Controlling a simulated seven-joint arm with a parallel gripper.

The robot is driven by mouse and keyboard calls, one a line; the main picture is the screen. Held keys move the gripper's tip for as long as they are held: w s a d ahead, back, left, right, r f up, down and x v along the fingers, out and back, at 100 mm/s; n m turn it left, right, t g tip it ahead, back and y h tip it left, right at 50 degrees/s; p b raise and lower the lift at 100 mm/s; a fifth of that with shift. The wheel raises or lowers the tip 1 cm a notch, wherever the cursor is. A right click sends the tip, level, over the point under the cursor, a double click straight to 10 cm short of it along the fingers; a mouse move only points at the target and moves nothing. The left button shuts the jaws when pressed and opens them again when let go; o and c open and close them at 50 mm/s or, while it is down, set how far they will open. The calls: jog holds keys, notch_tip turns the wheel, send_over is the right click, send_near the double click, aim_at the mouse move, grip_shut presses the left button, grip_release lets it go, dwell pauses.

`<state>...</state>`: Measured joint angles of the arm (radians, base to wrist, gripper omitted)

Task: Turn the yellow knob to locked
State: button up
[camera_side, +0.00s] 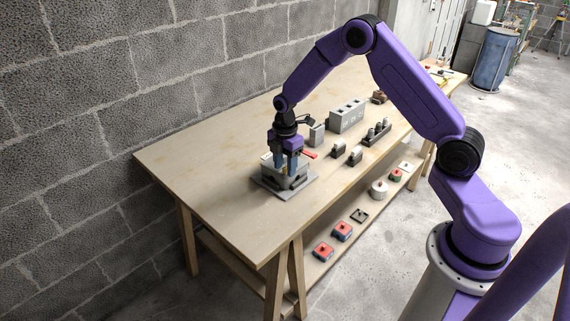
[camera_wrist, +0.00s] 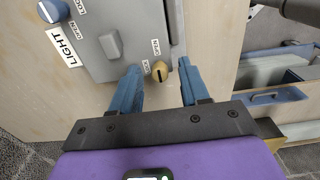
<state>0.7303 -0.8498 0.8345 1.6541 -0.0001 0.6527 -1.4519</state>
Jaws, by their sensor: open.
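A grey raised handle (camera_wrist: 110,44) and a blue knob (camera_wrist: 53,10) near a LIGHT label are on the wrist view's left. Grey boxes (camera_side: 346,116) and small parts stand farther along the table. The table's near left (camera_side: 200,165) is clear.

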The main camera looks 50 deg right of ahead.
grip_shut()
jog(key=shift+m, duration=0.8)
jog(key=m, duration=0.7)
jog(key=shift+m, duration=0.3)
jog(key=m, duration=0.8)
jog(key=shift+m, duration=0.3)
